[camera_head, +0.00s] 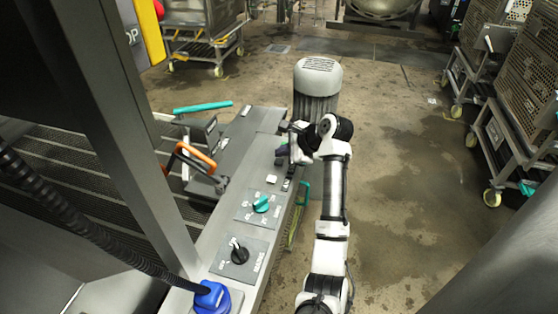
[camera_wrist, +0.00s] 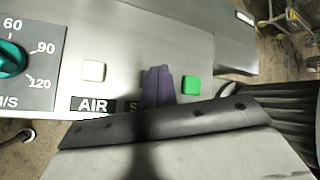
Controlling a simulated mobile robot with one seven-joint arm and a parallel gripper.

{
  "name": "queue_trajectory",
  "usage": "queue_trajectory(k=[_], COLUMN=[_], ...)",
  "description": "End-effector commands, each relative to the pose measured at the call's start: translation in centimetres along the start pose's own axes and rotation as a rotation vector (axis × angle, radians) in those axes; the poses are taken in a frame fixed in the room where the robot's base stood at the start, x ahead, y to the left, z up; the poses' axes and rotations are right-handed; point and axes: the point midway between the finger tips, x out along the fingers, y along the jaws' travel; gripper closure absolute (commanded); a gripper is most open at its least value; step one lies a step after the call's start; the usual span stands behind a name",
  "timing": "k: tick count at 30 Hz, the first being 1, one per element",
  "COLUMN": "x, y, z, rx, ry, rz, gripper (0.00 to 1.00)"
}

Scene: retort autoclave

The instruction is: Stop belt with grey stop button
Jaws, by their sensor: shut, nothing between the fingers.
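My gripper (camera_wrist: 157,86) is shut and empty, its dark purple fingertips over the steel control panel (camera_wrist: 125,35) in the wrist view. The fingers cover the spot above a label that starts with "S" (camera_wrist: 133,107); no grey button shows there, and any button under them is hidden. A pale button (camera_wrist: 93,71) above the "AIR" label is left of the fingers, and a green button (camera_wrist: 191,85) is close on their right. I cannot tell whether the fingertips touch the panel. In the head view my gripper (camera_head: 283,154) is over the far part of the panel (camera_head: 228,218).
A teal dial (camera_head: 262,203) and a black switch (camera_head: 240,254) sit nearer on the panel, with a blue knob (camera_head: 212,296) at the front. An orange handle (camera_head: 196,158) and a teal handle (camera_head: 203,107) stand left. A grey motor (camera_head: 317,88) stands behind.

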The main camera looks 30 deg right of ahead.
Motion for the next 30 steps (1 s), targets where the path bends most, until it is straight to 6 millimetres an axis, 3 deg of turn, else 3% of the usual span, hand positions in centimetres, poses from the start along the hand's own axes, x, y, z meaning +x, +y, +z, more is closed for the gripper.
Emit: queue_trajectory(k=[30], x=[0.62], y=[0.44], z=[-0.43], rx=[0.0], ry=[0.0], rz=[0.0], gripper=[1.0])
